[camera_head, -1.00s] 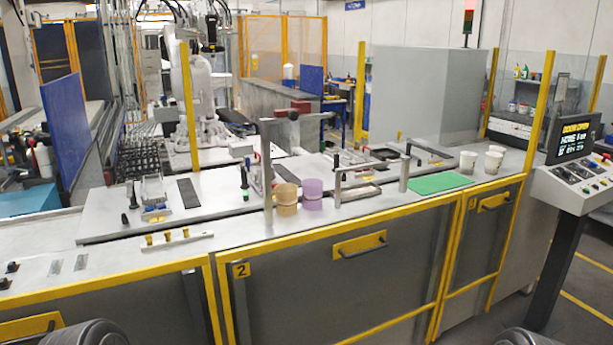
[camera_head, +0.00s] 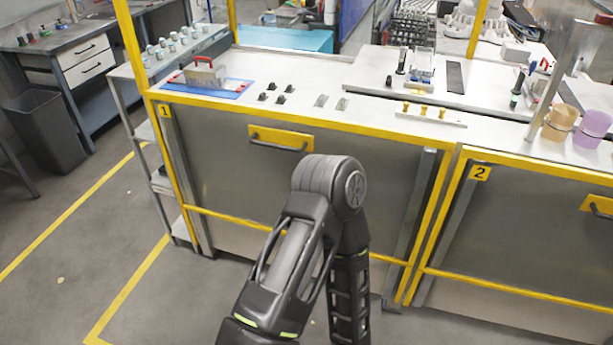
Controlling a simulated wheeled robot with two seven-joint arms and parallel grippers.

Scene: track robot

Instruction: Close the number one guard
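The number one guard (camera_head: 300,185) is a grey panel in a yellow frame on the front of the bench. Its yellow label "1" (camera_head: 165,111) is at its upper left corner. A yellow plate with a dark bar handle (camera_head: 280,141) is near its top edge. The panel sits below bench-top level, and the space above the bench between the yellow posts is uncovered. One of my dark arms stands in front of the panel and hides part of its lower middle. Neither gripper shows.
The panel labelled "2" (camera_head: 530,225) adjoins on the right. A yellow post (camera_head: 134,45) rises at the left. A blue mat (camera_head: 207,88) and small parts lie on the bench top. A dark bin (camera_head: 47,130) stands at far left.

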